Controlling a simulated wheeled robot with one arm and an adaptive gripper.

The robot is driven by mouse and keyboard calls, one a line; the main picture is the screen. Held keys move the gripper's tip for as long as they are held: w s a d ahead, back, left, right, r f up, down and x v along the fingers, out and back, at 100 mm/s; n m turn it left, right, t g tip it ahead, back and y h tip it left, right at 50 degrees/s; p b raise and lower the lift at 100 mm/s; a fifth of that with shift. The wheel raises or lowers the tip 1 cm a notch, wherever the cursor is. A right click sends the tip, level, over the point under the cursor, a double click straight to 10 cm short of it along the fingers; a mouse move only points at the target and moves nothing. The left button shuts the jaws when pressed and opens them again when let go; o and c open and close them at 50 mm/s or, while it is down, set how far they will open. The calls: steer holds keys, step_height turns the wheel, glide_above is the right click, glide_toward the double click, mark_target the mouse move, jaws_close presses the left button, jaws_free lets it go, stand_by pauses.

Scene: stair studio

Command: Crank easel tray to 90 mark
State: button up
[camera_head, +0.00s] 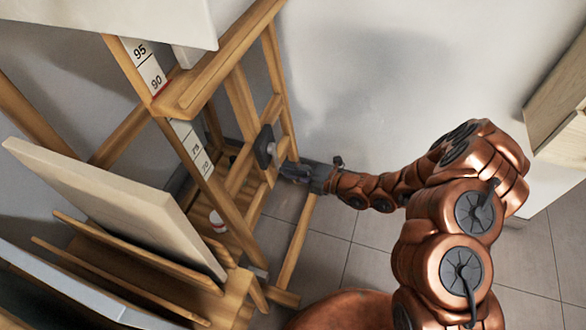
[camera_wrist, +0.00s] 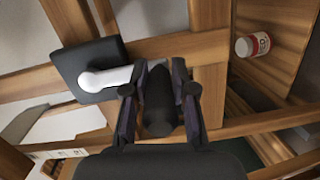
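The wooden easel (camera_head: 240,200) stands at the left in the head view. Its upper tray (camera_head: 215,70) carries a pale canvas and meets the white scale strip (camera_head: 148,70) just below the printed 90, where a red mark shows. The crank (camera_head: 265,147) is on the easel's right side. In the wrist view its black square housing (camera_wrist: 88,68) and pale crank arm (camera_wrist: 107,79) lead to a dark handle (camera_wrist: 157,105). My gripper (camera_wrist: 159,85) has its fingers on both sides of this handle and appears closed around it.
A small white jar with a red label (camera_wrist: 253,45) stands on a wooden shelf of the easel. A second canvas (camera_head: 115,200) leans at the lower left. Tiled floor (camera_head: 345,250) is clear right of the easel. A wooden cabinet (camera_head: 560,110) is at the right edge.

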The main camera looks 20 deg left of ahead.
steer(key=o, duration=0.4)
steer(key=shift+v, duration=6)
